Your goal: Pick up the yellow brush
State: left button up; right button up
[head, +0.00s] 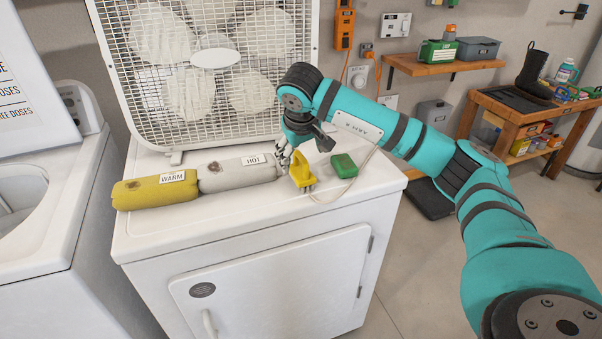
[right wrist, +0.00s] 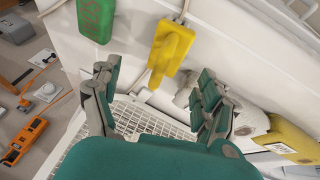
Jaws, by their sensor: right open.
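The yellow brush (head: 301,169) sits on top of the white machine, beside the grey roll. In the right wrist view the brush (right wrist: 172,48) shows just beyond my fingertips, roughly between the lines of the two fingers. My right gripper (head: 284,156) is at the brush's left side in the head view, pointing down. In the right wrist view its fingers (right wrist: 157,76) are spread apart with nothing held between them. I cannot tell whether a finger touches the brush. My left gripper is in neither view.
A green block (head: 343,166) lies right of the brush, with a pale cable beside it. A grey roll marked HOT (head: 238,173) and a yellow roll marked WARM (head: 155,191) lie to the left. A box fan (head: 215,57) stands behind. The machine's front top (head: 250,212) is clear.

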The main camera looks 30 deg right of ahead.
aim_at(299, 155)
jog(key=shift+a+p+x, duration=0.2)
jog(key=shift+p+x, duration=0.1)
jog(key=shift+x, duration=1.45)
jog(key=shift+a+p+x, duration=0.2)
jog(key=shift+p+x, duration=0.1)
jog(key=shift+x, duration=1.45)
jog(key=c, duration=1.3)
jog(key=shift+r, duration=0.15)
jog(key=shift+r, duration=0.6)
notch_tip(299, 155, up, 2)
jog(key=shift+s+r+b, duration=0.1)
jog(key=shift+b, duration=0.45)
jog(key=s+a+b, duration=0.1)
jog(key=s, duration=0.4)
jog(key=s+a+r+b, duration=0.1)
jog(key=s, duration=0.4)
jog(key=s+a+b, duration=0.1)
jog(key=s, duration=0.4)
jog(key=shift+s+a+r, duration=0.1)
jog(key=shift+s+r, duration=0.1)
jog(key=shift+s, duration=0.05)
